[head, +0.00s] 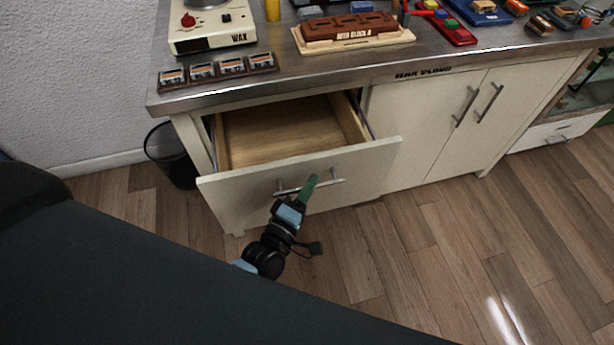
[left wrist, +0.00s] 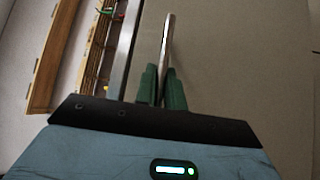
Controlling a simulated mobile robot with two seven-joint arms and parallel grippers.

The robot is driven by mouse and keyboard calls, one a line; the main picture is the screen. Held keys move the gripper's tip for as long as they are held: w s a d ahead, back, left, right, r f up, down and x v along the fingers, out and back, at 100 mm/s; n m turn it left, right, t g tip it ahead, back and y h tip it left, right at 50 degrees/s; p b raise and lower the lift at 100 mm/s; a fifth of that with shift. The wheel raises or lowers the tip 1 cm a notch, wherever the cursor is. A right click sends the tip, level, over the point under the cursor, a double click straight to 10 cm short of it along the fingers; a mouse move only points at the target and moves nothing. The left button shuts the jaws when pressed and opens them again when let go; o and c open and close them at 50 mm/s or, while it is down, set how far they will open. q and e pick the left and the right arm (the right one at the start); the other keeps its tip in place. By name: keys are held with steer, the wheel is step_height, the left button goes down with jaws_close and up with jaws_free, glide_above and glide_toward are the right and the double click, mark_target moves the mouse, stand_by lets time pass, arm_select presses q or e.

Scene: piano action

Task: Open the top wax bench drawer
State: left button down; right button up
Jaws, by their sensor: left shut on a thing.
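The top wax bench drawer (head: 300,172) is pulled well out of the bench, and its bare wooden inside shows empty in the head view. Its pale front panel carries a metal bar handle (head: 325,184). My left gripper (head: 311,183) is shut on this handle near its middle. In the left wrist view the green fingers (left wrist: 162,88) close around the handle bar (left wrist: 167,45), with the drawer front (left wrist: 240,70) beyond. My right gripper is not in view.
The metal bench top (head: 330,72) holds a wax heater (head: 212,25), a brown block on a tray (head: 350,28) and small tools. Closed cabinet doors (head: 440,120) stand right of the drawer. A dark bin (head: 172,155) stands at left. The wooden floor at right is clear.

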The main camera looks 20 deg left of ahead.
arm_select(q)
steer(key=s+d, duration=0.8)
steer(key=s, duration=0.5)
steer(key=shift+d, duration=0.35)
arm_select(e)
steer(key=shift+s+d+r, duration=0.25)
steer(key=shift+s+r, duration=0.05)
arm_select(q)
steer(key=c, duration=1.5)
jaws_free()
steer(key=v, duration=0.7)
steer(key=shift+s+b, duration=0.35)
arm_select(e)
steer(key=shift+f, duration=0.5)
